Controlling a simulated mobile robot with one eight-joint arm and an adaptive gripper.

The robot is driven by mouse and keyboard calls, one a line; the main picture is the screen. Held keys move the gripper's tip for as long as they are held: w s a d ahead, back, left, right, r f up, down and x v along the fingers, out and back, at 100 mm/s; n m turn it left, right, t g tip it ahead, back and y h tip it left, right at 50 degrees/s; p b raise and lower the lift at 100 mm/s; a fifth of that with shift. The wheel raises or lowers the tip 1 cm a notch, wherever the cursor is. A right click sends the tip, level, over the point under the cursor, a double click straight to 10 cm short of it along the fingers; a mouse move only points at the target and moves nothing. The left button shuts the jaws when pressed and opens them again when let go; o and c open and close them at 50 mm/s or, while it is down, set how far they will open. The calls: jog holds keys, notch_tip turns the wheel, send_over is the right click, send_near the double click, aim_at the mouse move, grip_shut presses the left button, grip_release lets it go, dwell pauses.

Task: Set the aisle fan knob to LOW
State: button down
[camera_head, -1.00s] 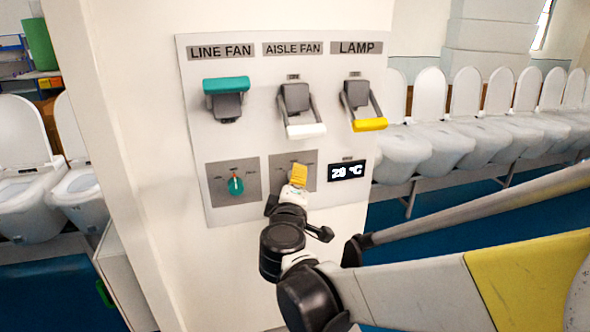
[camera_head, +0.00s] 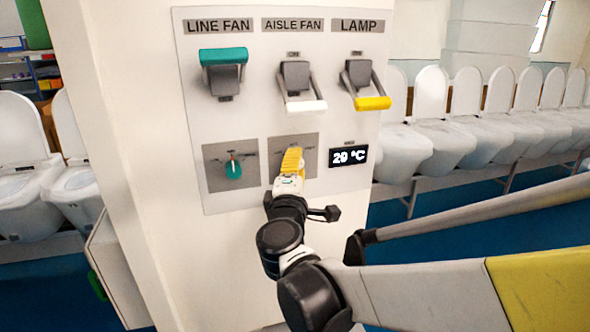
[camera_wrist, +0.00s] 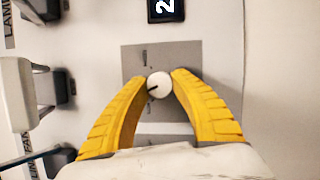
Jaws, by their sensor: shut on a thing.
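The aisle fan knob (camera_wrist: 159,85) is white and round with a dark pointer line, on a grey plate (camera_wrist: 185,55). In the wrist view the line runs from the knob's middle toward the lower left. My gripper (camera_wrist: 160,82) has its two yellow fingers shut on the knob, one tip on either side. In the head view my gripper (camera_head: 291,161) covers the knob on the lower middle plate (camera_head: 309,143), under the AISLE FAN label (camera_head: 292,25). The setting marks around the knob are too small to read.
The teal line fan knob (camera_head: 233,169) is left of my gripper. Above are a teal lever (camera_head: 223,55), raised, and the white (camera_head: 305,106) and yellow (camera_head: 372,103) levers, lowered. A temperature display (camera_head: 348,156) is to the right. Toilets (camera_head: 430,145) line the right side.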

jog(key=n+b, duration=0.1)
jog(key=n, duration=0.1)
jog(key=n+t+b, duration=0.1)
jog(key=n+b, duration=0.1)
jog(key=shift+f+y, duration=0.2)
jog(key=shift+y, duration=0.1)
jog(key=shift+r+n+t+y+b, duration=0.1)
jog(key=shift+n+t+y+b, duration=0.25)
jog(key=shift+n+b, duration=0.6)
jog(key=shift+r+n+t+y+b, duration=0.1)
jog(key=shift+n+t+y+b, duration=0.35)
jog(key=shift+n, duration=0.8)
jog(key=c, duration=1.1)
grip_release()
jog(key=shift+w, duration=0.1)
jog(key=shift+o, duration=0.2)
jog(key=v, duration=1.2)
